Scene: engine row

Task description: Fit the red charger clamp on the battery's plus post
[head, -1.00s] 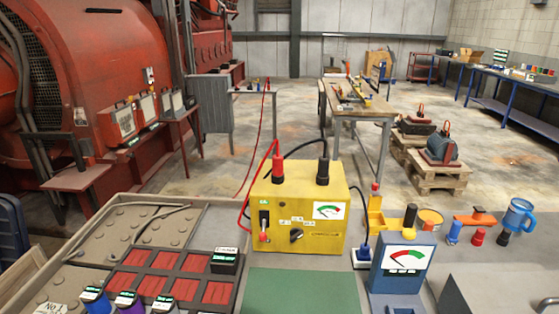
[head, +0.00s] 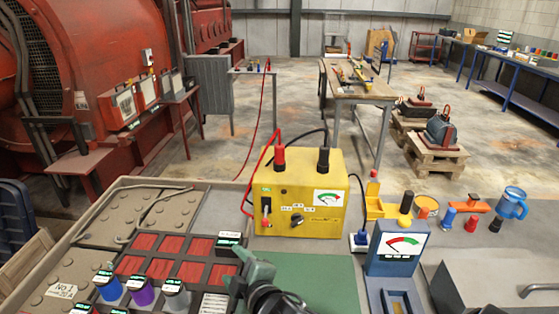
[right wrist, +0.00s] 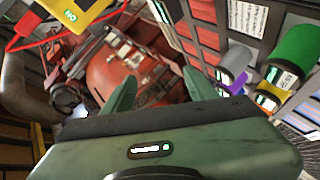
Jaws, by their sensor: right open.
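The yellow charger (head: 300,222) stands at the back of the bench. A red-sleeved piece (head: 279,158) with a red lead and a black-sleeved piece (head: 323,160) with a black lead stand upright on its top. The red lead loops down the charger's left side. A small red part (head: 265,223) shows low on its front; I cannot tell which red piece is the clamp. I cannot make out the battery's plus post. My right gripper (head: 237,268) is open and empty at the bottom, in front of the charger; its two green fingers show apart in the right wrist view (right wrist: 158,92).
A rack with red compartments (head: 187,243) lies left of my right gripper, with several coloured cylinders (head: 142,290) in front. A green mat (head: 318,275) lies clear to its right. A blue meter (head: 394,270) stands beyond the mat; a blue mug (head: 512,203) is far right.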

